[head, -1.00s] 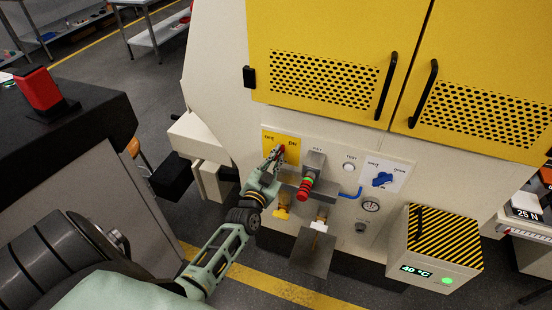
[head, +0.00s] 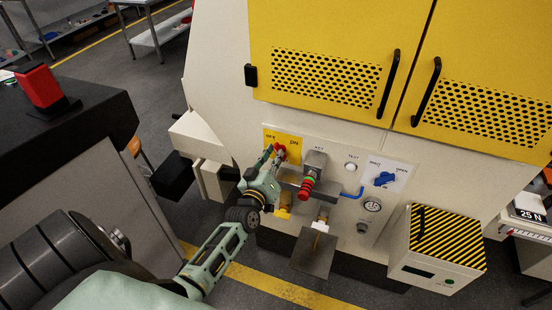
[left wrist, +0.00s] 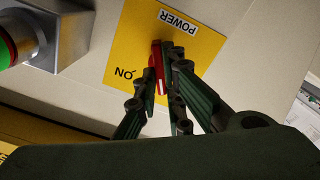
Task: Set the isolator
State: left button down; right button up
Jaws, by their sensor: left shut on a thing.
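The isolator is a red handle (left wrist: 157,68) on a yellow plate (left wrist: 195,45) marked POWER and ON in the left wrist view. Its white-marked end lies away from POWER and roughly upright on the plate, to one side of ON. In the head view the plate (head: 270,134) shows OFF and ON, and the handle is mostly covered by my fingers. My left gripper (head: 279,151) is shut on the red handle; its fingers (left wrist: 157,95) lie either side of it in the left wrist view. My right gripper is not in view.

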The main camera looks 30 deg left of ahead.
pick_arm(q)
jog(key=shift+f+n, duration=0.1)
jog(key=shift+n, duration=1.5)
jog(key=c, duration=1.9)
grip_release()
jog(key=shift+o, duration=0.2)
jog(key=shift+s, duration=0.1)
jog(key=v, duration=1.2)
